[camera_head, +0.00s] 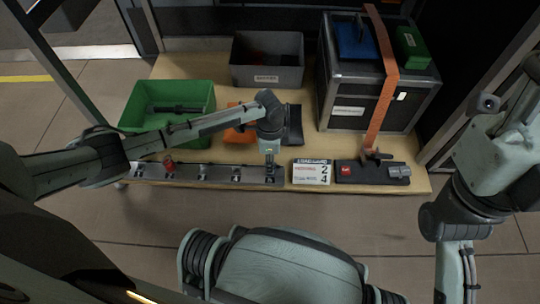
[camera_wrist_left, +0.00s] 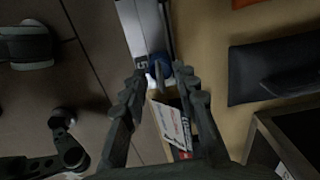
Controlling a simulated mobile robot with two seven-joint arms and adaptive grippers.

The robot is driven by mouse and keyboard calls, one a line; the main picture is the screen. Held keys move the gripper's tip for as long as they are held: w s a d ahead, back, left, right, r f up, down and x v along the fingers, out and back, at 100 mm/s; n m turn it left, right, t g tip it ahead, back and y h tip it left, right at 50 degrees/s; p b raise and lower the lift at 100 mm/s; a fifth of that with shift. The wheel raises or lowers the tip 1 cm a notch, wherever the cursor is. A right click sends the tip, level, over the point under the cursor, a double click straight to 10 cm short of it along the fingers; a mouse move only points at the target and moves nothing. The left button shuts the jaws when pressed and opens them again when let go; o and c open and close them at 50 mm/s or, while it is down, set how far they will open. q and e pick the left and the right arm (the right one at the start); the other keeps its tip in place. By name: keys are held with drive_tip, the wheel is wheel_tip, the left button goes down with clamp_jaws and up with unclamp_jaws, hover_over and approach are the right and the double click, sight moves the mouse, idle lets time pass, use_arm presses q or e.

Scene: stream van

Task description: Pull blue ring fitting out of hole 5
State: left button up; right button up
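A grey metal rail (camera_head: 220,174) with several holes runs along the front edge of the wooden table. A red fitting (camera_head: 168,165) stands near its left end. My left gripper (camera_head: 269,174) points down over the right end of the rail, at the last hole. In the left wrist view a label with a 5 shows on the rail (camera_wrist_left: 133,30). The blue ring fitting (camera_wrist_left: 157,73) stands beside it, between the open fingertips of my left gripper (camera_wrist_left: 160,84). I cannot tell whether the fingers touch it. In the head view the gripper hides the fitting. My right gripper is out of view.
Behind are a green bin (camera_head: 205,96), a grey bin (camera_head: 267,86) and a black case (camera_head: 350,92) with an orange strap.

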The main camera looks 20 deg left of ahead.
use_arm(q)
drive_tip(key=shift+f, duration=0.25)
clamp_jaws()
idle(0.4)
